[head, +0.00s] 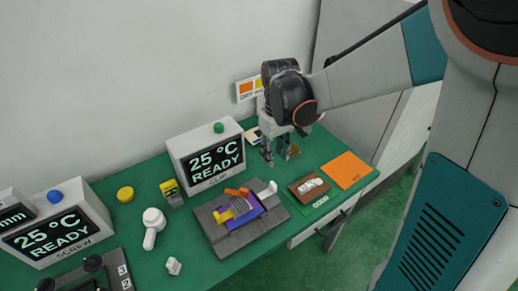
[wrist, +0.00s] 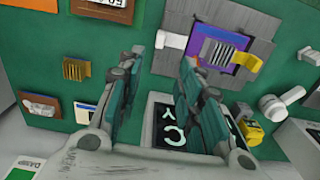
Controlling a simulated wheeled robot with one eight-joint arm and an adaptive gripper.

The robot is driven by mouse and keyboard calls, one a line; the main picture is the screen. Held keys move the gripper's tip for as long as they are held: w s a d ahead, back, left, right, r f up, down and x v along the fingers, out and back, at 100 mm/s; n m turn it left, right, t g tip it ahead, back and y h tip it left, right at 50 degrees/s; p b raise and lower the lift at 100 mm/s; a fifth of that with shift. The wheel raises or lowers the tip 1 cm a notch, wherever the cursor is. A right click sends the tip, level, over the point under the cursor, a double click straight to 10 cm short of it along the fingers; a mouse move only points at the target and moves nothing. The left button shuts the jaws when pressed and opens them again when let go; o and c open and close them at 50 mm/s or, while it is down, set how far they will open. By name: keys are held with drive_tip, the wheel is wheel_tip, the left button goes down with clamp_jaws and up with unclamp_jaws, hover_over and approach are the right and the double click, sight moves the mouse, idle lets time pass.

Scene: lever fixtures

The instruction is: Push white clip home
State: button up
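A grey fixture (head: 236,233) on the green bench holds a purple frame (head: 247,219) around a dark ribbed part. A small white block (head: 272,187), which appears to be the white clip, stands at the fixture's far right; it also shows in the wrist view (wrist: 161,39). Whether it is fully seated cannot be told. A yellow piece (head: 222,214) and an orange piece (head: 236,192) sit by the frame. My gripper (head: 277,161) points down above the bench, behind the fixture, apart from the white block. Its fingers (wrist: 162,58) are spread with nothing between them.
A "25 °C READY" clip display (head: 208,157) stands behind the fixture. A brown tray (head: 309,187) and an orange sheet (head: 347,170) lie to its right. A white knobbed tool (head: 152,226), a loose white piece (head: 174,266) and a yellow device (head: 171,192) lie left.

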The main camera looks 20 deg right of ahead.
sight(273, 184)
wheel_tip(273, 184, down, 14)
drive_tip(key=b, duration=0.5)
drive_tip(key=shift+r, duration=0.1)
drive_tip(key=shift+c, duration=0.5)
clamp_jaws()
